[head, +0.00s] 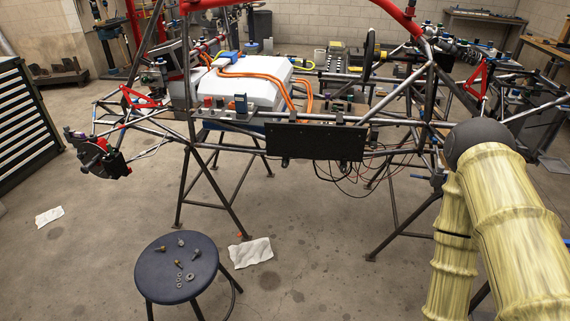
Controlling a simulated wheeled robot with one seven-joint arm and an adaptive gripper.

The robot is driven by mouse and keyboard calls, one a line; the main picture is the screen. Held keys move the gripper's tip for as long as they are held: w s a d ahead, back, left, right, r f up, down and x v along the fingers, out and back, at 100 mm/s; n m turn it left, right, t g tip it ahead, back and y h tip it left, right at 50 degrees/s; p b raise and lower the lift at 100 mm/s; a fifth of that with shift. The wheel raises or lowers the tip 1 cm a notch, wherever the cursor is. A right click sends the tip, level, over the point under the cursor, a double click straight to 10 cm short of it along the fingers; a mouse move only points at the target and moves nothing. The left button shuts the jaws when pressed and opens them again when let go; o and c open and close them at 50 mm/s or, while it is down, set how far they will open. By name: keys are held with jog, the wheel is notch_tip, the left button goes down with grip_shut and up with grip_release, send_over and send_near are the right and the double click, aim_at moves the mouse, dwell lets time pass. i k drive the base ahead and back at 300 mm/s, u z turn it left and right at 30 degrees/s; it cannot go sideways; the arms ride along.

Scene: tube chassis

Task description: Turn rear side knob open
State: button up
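The tube chassis (190,130) stands on dark trestle legs across the middle of the head view. Small red knob-like parts (208,101) sit at the front left of the white box (245,88), next to a blue part (241,104). I cannot tell which part is the rear side knob or how it is turned. My arm, in a yellow sleeve, rises at the right and bends back down in front of the chassis's right end, hiding part of it. My gripper is not in view.
A dark blue stool (177,285) with several small metal parts stands at the front. A black panel (315,141) hangs on the chassis side, with loose cables beside it. A drawer cabinet (25,115) stands at the left.

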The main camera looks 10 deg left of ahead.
aim_at(284, 163)
jog(key=k, duration=0.6)
jog(key=u, duration=0.9)
jog(key=i, duration=1.7)
jog(key=z, duration=0.9)
